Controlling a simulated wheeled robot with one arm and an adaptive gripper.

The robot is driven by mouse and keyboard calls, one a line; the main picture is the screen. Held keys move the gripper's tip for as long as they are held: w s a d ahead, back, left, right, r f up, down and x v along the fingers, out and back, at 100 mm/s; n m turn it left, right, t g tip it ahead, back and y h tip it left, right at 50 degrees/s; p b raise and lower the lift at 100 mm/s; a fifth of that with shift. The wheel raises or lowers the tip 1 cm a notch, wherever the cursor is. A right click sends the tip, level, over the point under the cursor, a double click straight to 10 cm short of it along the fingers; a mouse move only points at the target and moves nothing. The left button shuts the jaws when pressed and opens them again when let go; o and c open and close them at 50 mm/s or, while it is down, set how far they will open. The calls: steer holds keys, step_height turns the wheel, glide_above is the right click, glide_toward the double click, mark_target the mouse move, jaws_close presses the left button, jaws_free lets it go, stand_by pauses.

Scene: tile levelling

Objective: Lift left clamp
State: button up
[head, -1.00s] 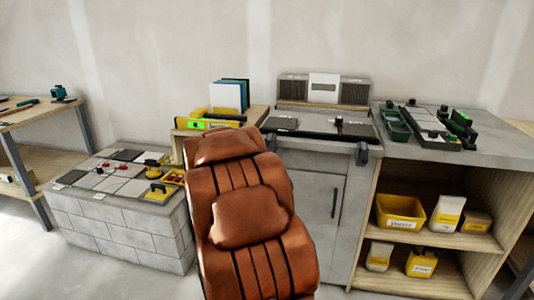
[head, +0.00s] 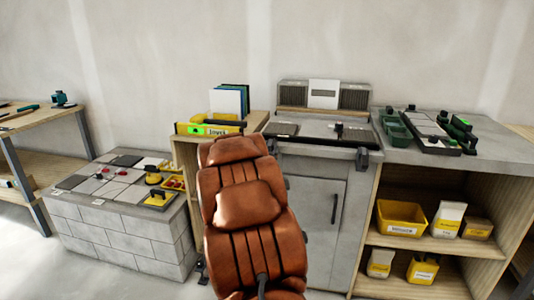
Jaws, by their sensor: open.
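A dark clamp-like piece (head: 362,159) hangs at the right front corner of the grey counter (head: 318,150). A similar small dark piece (head: 272,146) shows at the left front corner, partly behind a brown padded seat. It is too small to tell its shape or whether it is the left clamp. My gripper is not in view.
The brown leather seat (head: 250,205) covers the lower centre. A low block bench with tiles (head: 124,190) stands left, a wooden shelf with yellow bins (head: 401,218) right. Green trays (head: 396,130) lie on the right counter. Bare floor shows at lower left.

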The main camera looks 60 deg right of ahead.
jaws_close()
stand_by(0.6)
